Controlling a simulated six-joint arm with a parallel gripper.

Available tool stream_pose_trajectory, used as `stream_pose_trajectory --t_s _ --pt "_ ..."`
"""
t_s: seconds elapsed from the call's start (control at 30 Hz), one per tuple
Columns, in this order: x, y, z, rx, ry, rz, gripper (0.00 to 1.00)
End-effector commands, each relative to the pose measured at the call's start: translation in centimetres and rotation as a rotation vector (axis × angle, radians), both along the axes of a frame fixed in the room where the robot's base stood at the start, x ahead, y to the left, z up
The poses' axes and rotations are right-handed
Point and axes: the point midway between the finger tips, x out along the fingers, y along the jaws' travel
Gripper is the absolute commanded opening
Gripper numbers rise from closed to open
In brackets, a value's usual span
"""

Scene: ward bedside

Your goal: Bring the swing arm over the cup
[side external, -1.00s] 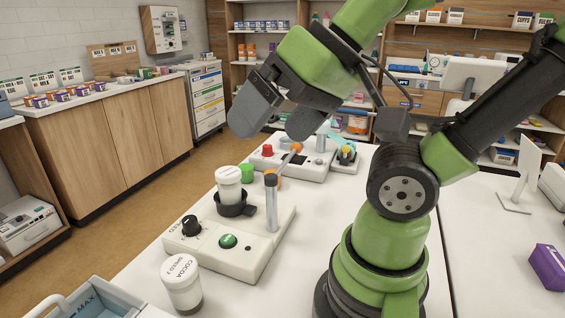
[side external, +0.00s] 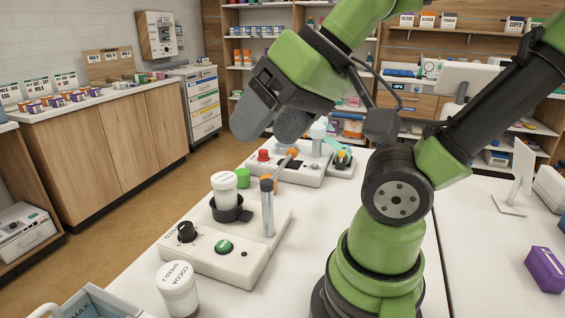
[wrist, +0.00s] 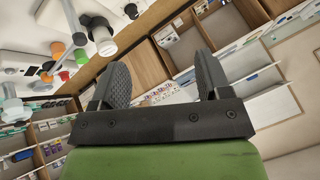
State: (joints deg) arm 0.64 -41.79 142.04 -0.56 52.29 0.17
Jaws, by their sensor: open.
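A white lidded cup (side external: 224,186) stands upright in a black round holder (side external: 231,212) on a cream mixer base. Behind and right of it rises a grey post (side external: 267,212) with an orange collar. The swing arm (side external: 282,165) runs from the post's top toward the back right, away from the cup, and ends in orange. My gripper (side external: 272,122) is open and empty, in the air above and behind the post, apart from the swing arm. In the wrist view my gripper (wrist: 161,75) shows both fingers spread, with the cup (wrist: 98,30) at upper left.
A white cocoa jar (side external: 178,288) stands at the front left of the base. The base carries a black knob (side external: 186,232) and a green button (side external: 224,247). Behind is a device with a red knob (side external: 263,156). A purple box (side external: 545,268) lies far right.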

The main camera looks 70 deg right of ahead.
Motion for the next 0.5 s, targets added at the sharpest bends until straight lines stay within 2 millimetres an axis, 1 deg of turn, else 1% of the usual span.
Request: stream_pose_trajectory --t_s 0.03,0.07,0.17,0.27,0.3,0.37,0.4,0.47,0.5 --pt "0.6 -0.4 0.3 -0.002 0.020 -0.022 0.59" --pt "1.0 -0.7 0.5 -0.005 0.037 -0.040 0.56" --pt "3.1 -2.4 1.3 -0.013 0.114 -0.129 0.56" --pt "5.8 -5.3 1.9 -0.018 0.216 -0.251 0.56" --pt "6.8 -6.6 2.0 -0.018 0.257 -0.304 0.56" --pt "8.2 -8.8 1.9 -0.016 0.319 -0.384 0.56" --pt "9.0 -10.4 1.7 -0.014 0.359 -0.437 0.56" --pt "10.1 -12.8 1.2 -0.007 0.420 -0.521 0.56" --pt "10.6 -14.5 0.7 -0.003 0.462 -0.577 0.56"
